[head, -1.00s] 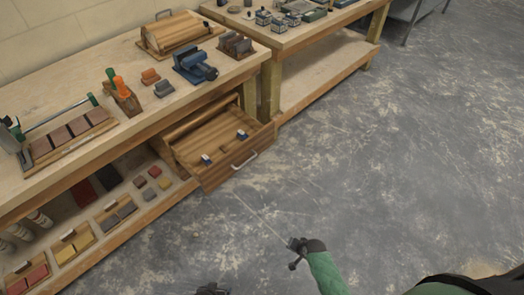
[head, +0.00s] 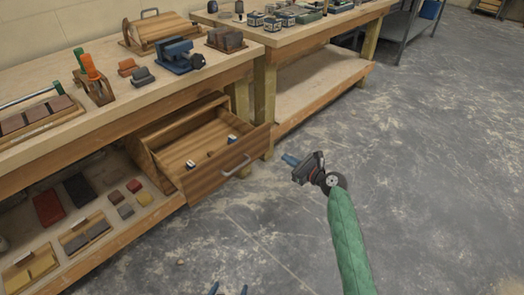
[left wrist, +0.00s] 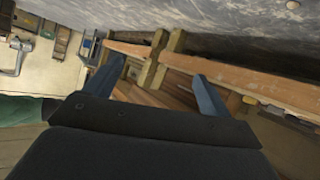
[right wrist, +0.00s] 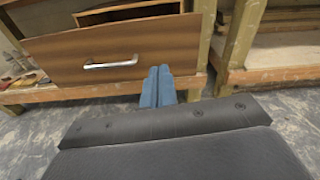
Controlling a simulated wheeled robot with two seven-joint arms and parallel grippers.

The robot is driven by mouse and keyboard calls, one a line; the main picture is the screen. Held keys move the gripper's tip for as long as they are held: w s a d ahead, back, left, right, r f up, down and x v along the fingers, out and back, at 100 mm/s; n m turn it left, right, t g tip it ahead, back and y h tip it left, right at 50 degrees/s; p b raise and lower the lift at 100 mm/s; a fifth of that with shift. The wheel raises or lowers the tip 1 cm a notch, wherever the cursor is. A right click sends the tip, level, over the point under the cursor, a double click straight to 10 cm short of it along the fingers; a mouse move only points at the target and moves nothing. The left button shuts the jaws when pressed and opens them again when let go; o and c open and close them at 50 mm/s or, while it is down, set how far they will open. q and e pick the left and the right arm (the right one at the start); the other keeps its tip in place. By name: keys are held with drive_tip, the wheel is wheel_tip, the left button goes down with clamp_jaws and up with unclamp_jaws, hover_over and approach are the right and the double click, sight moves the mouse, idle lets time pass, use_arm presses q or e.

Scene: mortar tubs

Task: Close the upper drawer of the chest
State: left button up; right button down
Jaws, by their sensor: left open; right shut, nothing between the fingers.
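The wooden chest (head: 184,119) stands under the near workbench. Its drawer (head: 215,176) is pulled out, with a pale metal handle (head: 236,165) on the front. A few small blue-and-white pieces lie inside. In the right wrist view the drawer front (right wrist: 60,68) faces me, with its handle (right wrist: 111,62). My right gripper (head: 288,160) is shut and empty, to the right of the drawer front; its closed fingertips (right wrist: 158,84) overlap the front's lower right part, and contact is unclear. My left gripper (head: 228,289) is open and empty, low in the picture; its spread fingers show in the left wrist view (left wrist: 156,86).
The workbench top (head: 150,98) holds a blue vise (head: 176,55) and several tools. Its lower shelf (head: 130,232) has trays and coloured blocks left of the drawer. A second bench (head: 310,100) stands to the right. The concrete floor before the drawer is clear.

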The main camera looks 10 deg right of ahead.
wheel_tip(320, 180, up, 2)
drive_tip(key=m, duration=0.1)
drive_tip(key=b, duration=0.2)
approach(256, 132)
drive_tip(key=w, duration=0.1)
use_arm(q)
drive_tip(key=w+r+t, duration=0.3)
drive_tip(key=r, duration=0.7)
drive_tip(key=w+r+t+h, duration=0.1)
drive_tip(key=w+r+t, duration=0.2)
drive_tip(key=r, duration=0.6)
drive_tip(key=shift+d+r+t+h, duration=0.3)
drive_tip(key=shift+r+t, duration=0.05)
drive_tip(key=shift+t, duration=0.35)
use_arm(e)
drive_tip(key=shift+t+y, duration=0.3)
drive_tip(key=shift+t, duration=0.1)
drive_tip(key=x, duration=0.4)
drive_tip(key=f+x, duration=0.1)
drive_tip(key=x, duration=0.1)
drive_tip(key=shift+s+a, duration=0.1)
drive_tip(key=shift+a, duration=0.15)
